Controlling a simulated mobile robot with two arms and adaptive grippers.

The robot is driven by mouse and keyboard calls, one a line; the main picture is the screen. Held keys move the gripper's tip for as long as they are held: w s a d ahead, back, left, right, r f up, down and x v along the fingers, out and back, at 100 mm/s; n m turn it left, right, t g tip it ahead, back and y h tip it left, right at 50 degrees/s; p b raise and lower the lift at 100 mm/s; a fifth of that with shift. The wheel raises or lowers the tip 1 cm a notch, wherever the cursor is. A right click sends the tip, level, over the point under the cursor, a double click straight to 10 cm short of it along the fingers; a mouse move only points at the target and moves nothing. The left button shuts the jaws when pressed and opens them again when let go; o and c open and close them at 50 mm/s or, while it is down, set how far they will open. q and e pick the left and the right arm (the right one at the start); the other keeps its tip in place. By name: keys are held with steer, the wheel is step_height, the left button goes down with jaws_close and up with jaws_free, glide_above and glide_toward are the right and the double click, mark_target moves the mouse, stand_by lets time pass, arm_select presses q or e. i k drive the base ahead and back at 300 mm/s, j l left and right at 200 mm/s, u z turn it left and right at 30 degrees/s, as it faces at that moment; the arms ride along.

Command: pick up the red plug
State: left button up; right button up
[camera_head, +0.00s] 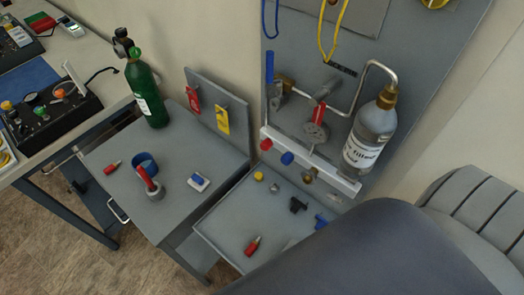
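Several small red things could be the red plug, and I cannot tell which one it is. A round red knob-like piece (265,144) sits on the front of the white rail (325,172) on the grey panel, with a blue one (287,158) to its right. A red piece with a grey end (252,246) lies on the grey tray (222,225). A similar red piece (112,168) lies on the grey cabinet top (105,150). Neither of my grippers is in view. A large dark rounded shape covers the lower right and hides part of the tray.
Yellow, black and blue fittings lie on the tray.

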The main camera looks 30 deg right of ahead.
mark_target(254, 245)
steer(key=k+j+z, duration=0.2)
steer(key=z, duration=0.25)
steer(key=k+j+z, duration=0.1)
steer(key=k+z, duration=0.3)
steer(key=i, duration=0.05)
